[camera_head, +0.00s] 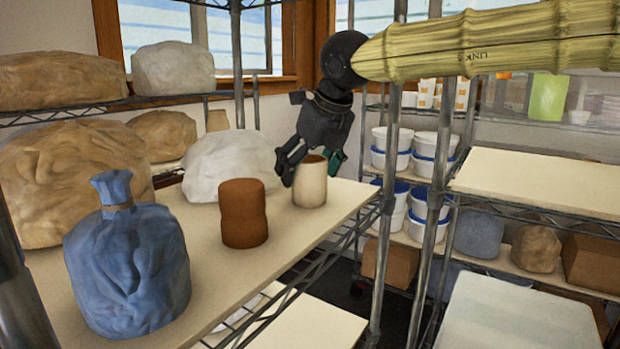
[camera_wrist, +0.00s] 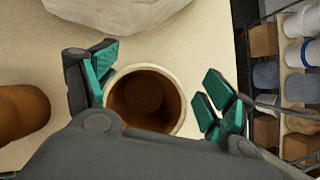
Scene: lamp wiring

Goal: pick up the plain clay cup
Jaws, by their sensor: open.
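A cream-coloured cup (camera_head: 311,184) with a brown inside stands upright near the right edge of the shelf board. My gripper (camera_head: 312,170) is above and around it, with its fingers spread. In the wrist view the cup's open mouth (camera_wrist: 146,98) lies between the two green-padded fingers of my gripper (camera_wrist: 157,92), with a gap on the right side and the left finger close to the rim. A plain reddish-brown clay cup-like piece (camera_head: 243,213) stands upright on the same board, left of the cream cup. It also shows at the left edge of the wrist view (camera_wrist: 20,112).
A white wrapped lump (camera_head: 225,165) sits behind the brown piece. A blue bag (camera_head: 128,262) stands at the front left. Metal shelf posts (camera_head: 385,220) rise just right of the board (camera_head: 330,215). Lidded tubs (camera_head: 430,165) stand on a rack beyond.

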